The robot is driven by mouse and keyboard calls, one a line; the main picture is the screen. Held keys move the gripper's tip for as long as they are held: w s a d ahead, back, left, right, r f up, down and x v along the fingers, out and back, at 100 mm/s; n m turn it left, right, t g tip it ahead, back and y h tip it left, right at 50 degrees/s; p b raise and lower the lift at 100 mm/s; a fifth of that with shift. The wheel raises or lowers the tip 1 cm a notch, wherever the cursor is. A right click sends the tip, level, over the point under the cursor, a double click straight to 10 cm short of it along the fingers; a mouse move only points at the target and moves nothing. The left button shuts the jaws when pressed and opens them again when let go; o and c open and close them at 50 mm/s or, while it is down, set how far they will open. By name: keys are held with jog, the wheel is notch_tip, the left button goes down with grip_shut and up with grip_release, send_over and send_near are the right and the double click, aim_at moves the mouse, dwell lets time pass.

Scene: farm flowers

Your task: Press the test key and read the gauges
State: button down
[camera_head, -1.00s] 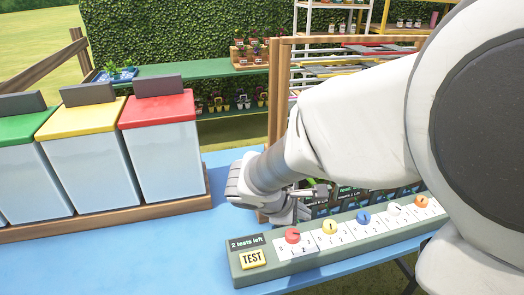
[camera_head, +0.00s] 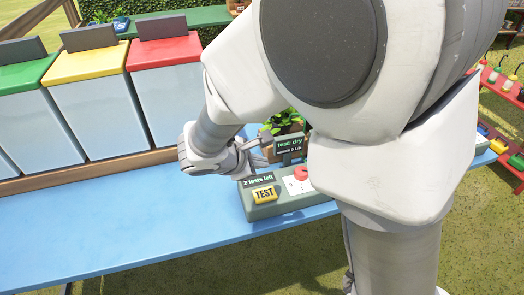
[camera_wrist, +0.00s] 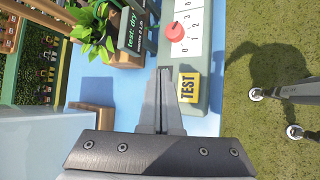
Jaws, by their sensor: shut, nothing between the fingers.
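The grey-green panel (camera_head: 287,204) lies on the blue table, with the yellow TEST key (camera_head: 264,194) at its left end. A label (camera_head: 258,181) above the key reads "2 tests left". A red knob (camera_head: 301,173) sits right of the key on a white scale; the other knobs are behind my arm. My gripper (camera_wrist: 165,72) is shut and empty. In the wrist view its tips are beside the TEST key (camera_wrist: 188,87), not over it; height above the panel is unclear. A dark sign (camera_head: 290,146) reads "test: dry" with a smaller, hard-to-read line; other signs are hidden.
A leafy plant (camera_head: 284,121) stands behind the panel, close to my gripper. Bins with red, yellow and green lids (camera_head: 163,52) stand in a wooden tray at the left. The blue table (camera_head: 120,235) is clear in front. Red shelving (camera_head: 505,85) stands at the far right.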

aim_at(261, 196)
jog(key=shift+f, duration=0.1)
notch_tip(261, 196, down, 9)
jog(key=b, duration=0.7)
jog(key=shift+r, duration=0.2)
jog(key=shift+f, duration=0.1)
dwell(1.6)
jog(key=shift+f+b, duration=0.3)
jog(key=shift+b, duration=0.3)
jog(key=shift+f+b, duration=0.5)
dwell(0.4)
jog(key=shift+r, duration=0.1)
jog(key=shift+r+p, duration=0.7)
jog(key=shift+r, duration=0.1)
jog(key=shift+r, duration=0.15)
jog(key=shift+r+p, duration=1.9)
jog(key=shift+r, duration=0.5)
